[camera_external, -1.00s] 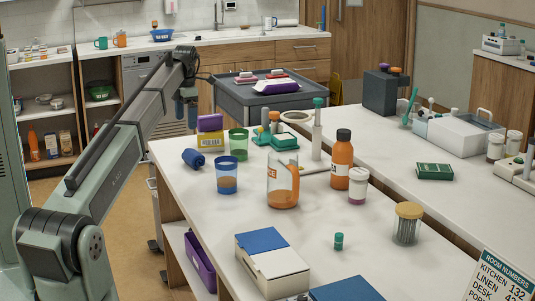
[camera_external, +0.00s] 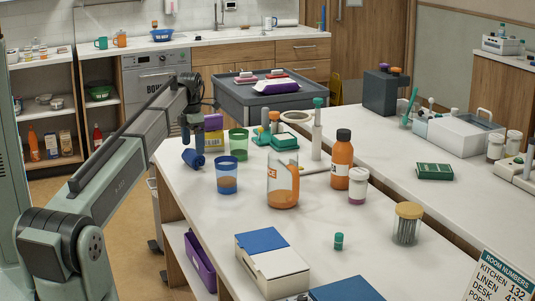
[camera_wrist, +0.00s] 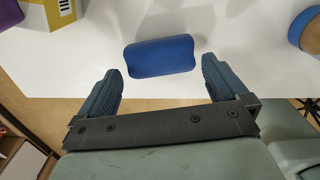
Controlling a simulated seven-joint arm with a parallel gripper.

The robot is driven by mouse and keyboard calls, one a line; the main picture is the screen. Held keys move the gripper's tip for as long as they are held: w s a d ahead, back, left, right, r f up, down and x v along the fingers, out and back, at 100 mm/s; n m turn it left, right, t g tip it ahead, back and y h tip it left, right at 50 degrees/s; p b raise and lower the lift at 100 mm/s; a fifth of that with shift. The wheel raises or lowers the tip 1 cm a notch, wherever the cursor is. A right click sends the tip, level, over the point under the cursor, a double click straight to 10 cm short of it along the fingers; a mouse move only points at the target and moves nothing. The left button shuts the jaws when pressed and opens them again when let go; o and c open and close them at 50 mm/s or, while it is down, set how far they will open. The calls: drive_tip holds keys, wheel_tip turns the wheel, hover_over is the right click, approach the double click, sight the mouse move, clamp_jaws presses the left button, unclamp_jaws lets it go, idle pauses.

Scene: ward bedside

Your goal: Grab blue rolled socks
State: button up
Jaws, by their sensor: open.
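The blue rolled socks (camera_external: 193,159) lie near the table's left edge in the external view. In the wrist view the blue roll (camera_wrist: 160,56) lies on the white top, lengthwise across the picture, just beyond the fingertips and between their lines. My gripper (camera_wrist: 160,75) is open and empty, its two dark blue fingers either side of a clear gap. In the external view my gripper (camera_external: 193,140) hangs just above the socks. Its fingers partly overlap the view of them, and whether they touch cannot be told there.
A yellow and purple box (camera_external: 214,138) stands just behind the socks. A blue cup with brown contents (camera_external: 227,176) stands to their right, and a green cup (camera_external: 239,143) behind it. An orange-filled jug (camera_external: 283,180) is farther right. The table edge (camera_wrist: 60,97) runs under my fingers.

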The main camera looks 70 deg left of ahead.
sight(194, 150)
drive_tip(key=shift+w+f, duration=0.1)
drive_tip(key=shift+f, duration=2.25)
drive_tip(key=shift+c, duration=0.5)
drive_tip(key=c, duration=0.6)
drive_tip(key=shift+o, duration=0.2)
drive_tip(key=shift+r, duration=0.15)
